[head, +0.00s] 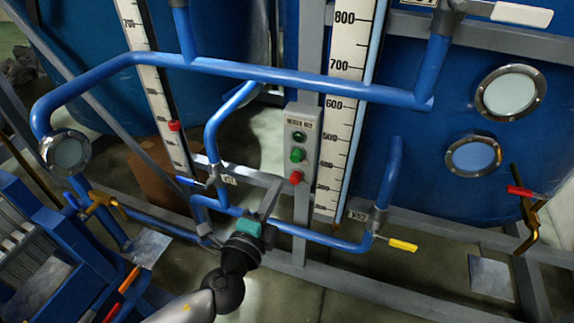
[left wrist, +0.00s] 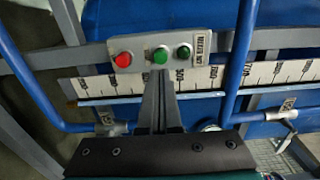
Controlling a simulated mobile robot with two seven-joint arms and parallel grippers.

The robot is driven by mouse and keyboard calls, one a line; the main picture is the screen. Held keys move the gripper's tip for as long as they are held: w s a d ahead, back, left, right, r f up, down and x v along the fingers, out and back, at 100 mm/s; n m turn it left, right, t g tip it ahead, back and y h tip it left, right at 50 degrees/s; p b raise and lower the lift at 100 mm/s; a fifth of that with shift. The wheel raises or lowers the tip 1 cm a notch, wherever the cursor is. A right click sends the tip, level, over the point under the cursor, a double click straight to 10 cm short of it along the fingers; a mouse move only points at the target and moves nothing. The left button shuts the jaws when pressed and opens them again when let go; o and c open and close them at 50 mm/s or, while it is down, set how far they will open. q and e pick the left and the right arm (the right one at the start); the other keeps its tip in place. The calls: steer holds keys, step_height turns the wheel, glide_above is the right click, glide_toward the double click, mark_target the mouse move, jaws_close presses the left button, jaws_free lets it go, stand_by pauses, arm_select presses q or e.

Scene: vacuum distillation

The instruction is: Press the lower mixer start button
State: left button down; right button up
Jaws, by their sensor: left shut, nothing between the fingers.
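A grey control box (head: 300,145) is mounted on an upright grey post between the two blue tanks. From top to bottom it carries a label, a dark green round element (head: 299,136), a green button (head: 297,155) and a red button (head: 295,177). My left gripper (head: 275,187) is shut and empty, its fingers pointing up toward the lower part of the box. In the left wrist view the box lies sideways, and the closed fingertips (left wrist: 158,74) appear just below the green button (left wrist: 161,55). The red button (left wrist: 124,59) is left of them. Whether the fingertips touch anything cannot be told.
Blue pipes (head: 270,74) run across in front of the tanks. White level scales (head: 345,90) stand on both sides of the box. A yellow-handled valve (head: 402,245) is low on the right, and a red-handled valve (head: 520,191) is at far right.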

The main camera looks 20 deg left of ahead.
mark_target(292, 159)
arm_select(q)
steer(key=w, duration=0.7)
steer(key=shift+w, duration=0.25)
arm_select(e)
steer(key=shift+s+d+f, duration=0.15)
steer(key=shift+d, duration=0.05)
arm_select(q)
steer(key=shift+w, duration=0.1)
